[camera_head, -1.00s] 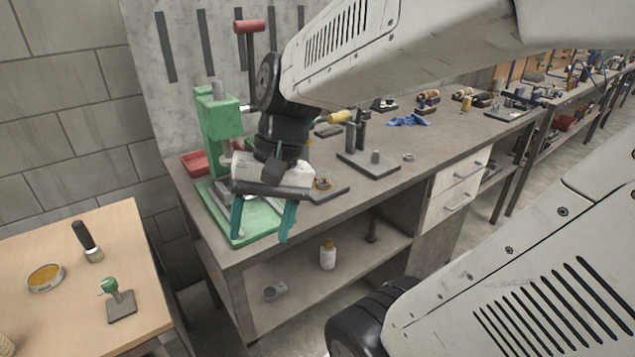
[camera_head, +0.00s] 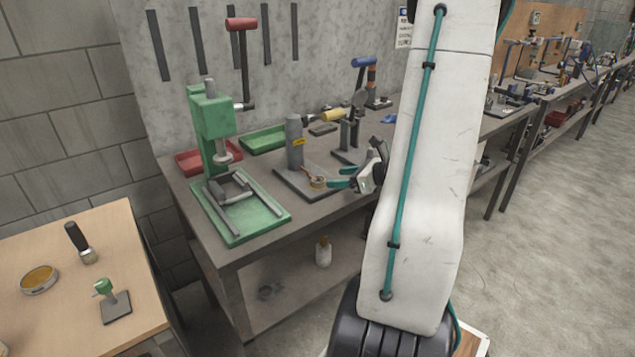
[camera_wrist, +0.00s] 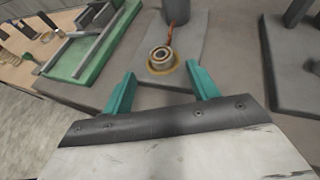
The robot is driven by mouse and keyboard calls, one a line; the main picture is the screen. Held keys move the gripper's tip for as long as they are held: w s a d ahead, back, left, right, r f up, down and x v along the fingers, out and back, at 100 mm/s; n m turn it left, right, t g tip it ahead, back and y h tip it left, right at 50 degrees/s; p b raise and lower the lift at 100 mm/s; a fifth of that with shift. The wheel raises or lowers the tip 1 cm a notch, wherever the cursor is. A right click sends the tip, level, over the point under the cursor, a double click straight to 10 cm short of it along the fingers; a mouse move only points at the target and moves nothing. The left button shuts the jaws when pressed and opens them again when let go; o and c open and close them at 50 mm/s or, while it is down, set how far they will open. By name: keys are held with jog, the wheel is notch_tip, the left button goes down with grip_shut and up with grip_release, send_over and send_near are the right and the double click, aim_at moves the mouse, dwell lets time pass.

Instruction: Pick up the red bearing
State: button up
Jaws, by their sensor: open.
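A small round bearing (camera_head: 317,183) sits on a dark grey plate (camera_head: 297,188) on the workbench, beside an upright grey post. In the wrist view the bearing (camera_wrist: 161,57) shows a metallic ring with a yellow-tan ring around its base, and an orange-red strip stands behind it. I see no clearly red body on it. My gripper (camera_head: 342,178) is open and empty, just right of the bearing in the head view. In the wrist view its teal fingers (camera_wrist: 161,73) point at the bearing, which lies ahead of the gap between them, apparently untouched.
A green press (camera_head: 212,125) with a green base tray (camera_head: 245,222) stands to the left. A grey post (camera_head: 295,142) rises close behind the bearing. A second plate with posts (camera_head: 348,155) stands behind my gripper. The front bench strip is clear.

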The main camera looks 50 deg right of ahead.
aim_at(316, 180)
jog(key=x, duration=0.6)
jog(key=shift+d+f, duration=0.1)
jog(key=shift+f, duration=0.05)
jog(key=c, duration=1.2)
jog(key=shift+o, duration=0.2)
